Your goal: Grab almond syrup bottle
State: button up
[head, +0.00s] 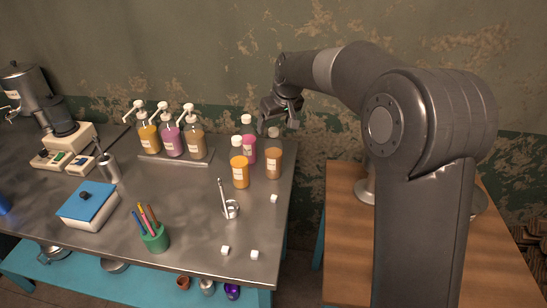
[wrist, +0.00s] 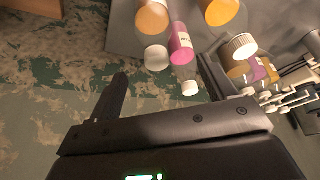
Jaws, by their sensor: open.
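Three small capped bottles stand together on the metal table: an orange one with a white cap (head: 240,175), a pink one (head: 249,153) and an amber one (head: 273,163). Their label text is too small to read, so I cannot tell which is the almond syrup. My gripper (head: 281,112) is open and empty, above and behind these bottles. In the wrist view its fingers (wrist: 162,68) are spread. The pink bottle (wrist: 181,44) appears between the finger directions, with an orange bottle (wrist: 152,18) to its left and another (wrist: 222,10) to its right.
Pump bottles (head: 171,140) stand on a tray left of the capped bottles. A small glass (head: 231,210) with a stirrer, white cubes (head: 225,250) and a green pencil cup (head: 155,239) stand in front. The wall is close behind; a wooden table (head: 345,230) is at right.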

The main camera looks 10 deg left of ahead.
aim_at(272, 138)
jog(key=x, duration=0.8)
jog(key=shift+d+f, duration=0.25)
jog(key=shift+f, duration=0.05)
jog(key=shift+c, duration=0.4)
jog(key=shift+r, duration=0.1)
grip_shut()
